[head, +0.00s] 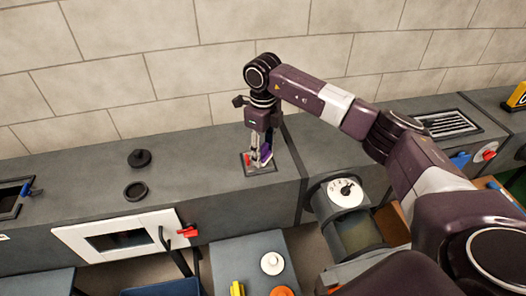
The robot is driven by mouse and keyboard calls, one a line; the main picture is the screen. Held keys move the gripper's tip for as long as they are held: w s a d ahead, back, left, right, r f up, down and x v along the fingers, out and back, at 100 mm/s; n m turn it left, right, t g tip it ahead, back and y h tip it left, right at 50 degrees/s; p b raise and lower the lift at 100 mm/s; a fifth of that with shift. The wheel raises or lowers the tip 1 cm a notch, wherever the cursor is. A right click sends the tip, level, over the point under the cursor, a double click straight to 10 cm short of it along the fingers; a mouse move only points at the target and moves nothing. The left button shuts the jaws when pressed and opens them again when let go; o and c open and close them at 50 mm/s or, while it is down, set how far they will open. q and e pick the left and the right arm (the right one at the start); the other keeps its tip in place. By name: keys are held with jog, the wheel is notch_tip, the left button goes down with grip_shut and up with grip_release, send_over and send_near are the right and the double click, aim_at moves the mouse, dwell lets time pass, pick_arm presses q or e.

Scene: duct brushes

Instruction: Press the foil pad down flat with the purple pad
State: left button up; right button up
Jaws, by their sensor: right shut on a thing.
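My right gripper (261,157) points down over the grey counter and is shut on the purple pad (267,151), of which only a small part shows beside the fingers. The fingers and pad are low over a small dark-framed square plate (249,172) set in the counter top. The foil pad cannot be made out clearly; the gripper covers much of this plate. Whether the purple pad touches anything below it cannot be told. My left gripper is not in view.
A small red part (247,158) stands at the plate's left. A black knob (139,158) and a black ring (135,190) lie further left. A tiled wall (130,90) rises behind.

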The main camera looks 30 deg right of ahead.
jog(key=shift+s+f+b, duration=0.1)
jog(key=shift+f+b, duration=0.35)
jog(key=shift+f, duration=0.15)
dwell(1.3)
jog(key=shift+r+p, duration=0.75)
jog(key=shift+r, duration=0.45)
jog(key=shift+r+p, duration=1.3)
jog(key=shift+r, duration=1.15)
jog(key=shift+f, duration=0.1)
jog(key=shift+w+d+f+b, duration=0.1)
jog(key=shift+w+f+b, duration=0.15)
jog(key=shift+f+b, duration=0.6)
jog(key=shift+w+f+b, duration=0.25)
jog(key=shift+f+b, duration=0.4)
jog(key=shift+f, duration=0.45)
jog(key=shift+w+d+f+b, duration=0.1)
jog(key=shift+w+f+b, duration=0.15)
jog(key=shift+f+b, duration=0.6)
jog(key=shift+s+a+f+b, duration=0.15)
jog(key=shift+f+b, duration=0.15)
jog(key=shift+f, duration=0.4)
